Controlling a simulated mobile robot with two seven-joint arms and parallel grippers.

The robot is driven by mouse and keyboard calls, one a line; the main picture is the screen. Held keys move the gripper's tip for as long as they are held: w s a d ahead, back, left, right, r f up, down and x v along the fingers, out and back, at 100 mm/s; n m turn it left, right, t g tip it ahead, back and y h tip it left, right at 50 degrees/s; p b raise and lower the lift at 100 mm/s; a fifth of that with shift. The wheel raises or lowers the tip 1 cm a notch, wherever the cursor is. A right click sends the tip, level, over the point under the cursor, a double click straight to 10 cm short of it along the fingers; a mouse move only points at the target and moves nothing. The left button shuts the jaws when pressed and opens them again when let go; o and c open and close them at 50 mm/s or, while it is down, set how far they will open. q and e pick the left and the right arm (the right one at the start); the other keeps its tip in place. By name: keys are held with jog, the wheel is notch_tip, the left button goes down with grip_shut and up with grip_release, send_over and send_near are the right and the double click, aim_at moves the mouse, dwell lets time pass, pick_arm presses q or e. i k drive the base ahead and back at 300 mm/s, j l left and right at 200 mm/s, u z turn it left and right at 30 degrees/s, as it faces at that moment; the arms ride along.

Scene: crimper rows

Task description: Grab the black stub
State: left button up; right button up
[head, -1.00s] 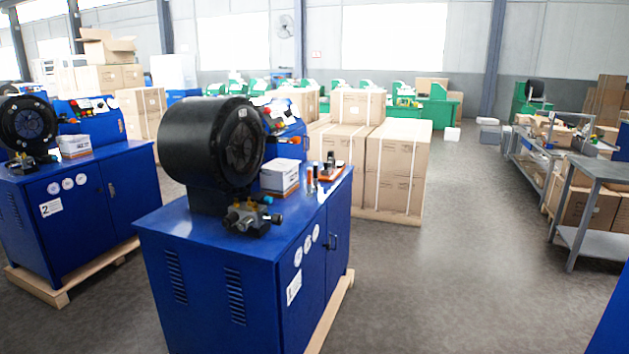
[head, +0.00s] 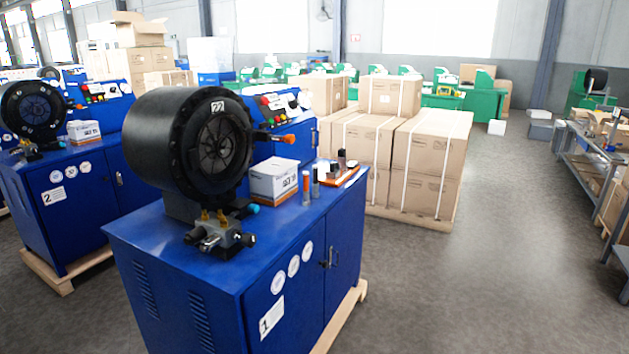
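Small upright pieces stand at the right end of the blue cabinet top (head: 215,262) of the machine marked 1. An orange cylinder (head: 306,188) and a dark grey cylinder with a lighter top (head: 316,183) stand close together. Behind them, a short black upright piece (head: 342,160) stands at an orange tray (head: 347,177), with a reddish-brown piece beside it. The black piece looks most like the black stub, but it is too small to be sure. Neither of my grippers is in view.
A large black crimper head (head: 165,140) fills the cabinet's left part, with a grey valve fitting (head: 222,238) in front. A white-and-grey carton (head: 274,180) stands left of the cylinders. Strapped cartons (head: 425,165) stand behind on a pallet. The floor (head: 490,270) right of the cabinet is clear.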

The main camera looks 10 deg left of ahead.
aim_at(316, 194)
jog(key=i+l+u, duration=0.15)
jog(key=i+l, duration=0.25)
jog(key=i+l+u, duration=0.15)
jog(key=i+l, duration=0.25)
jog(key=l, duration=0.15)
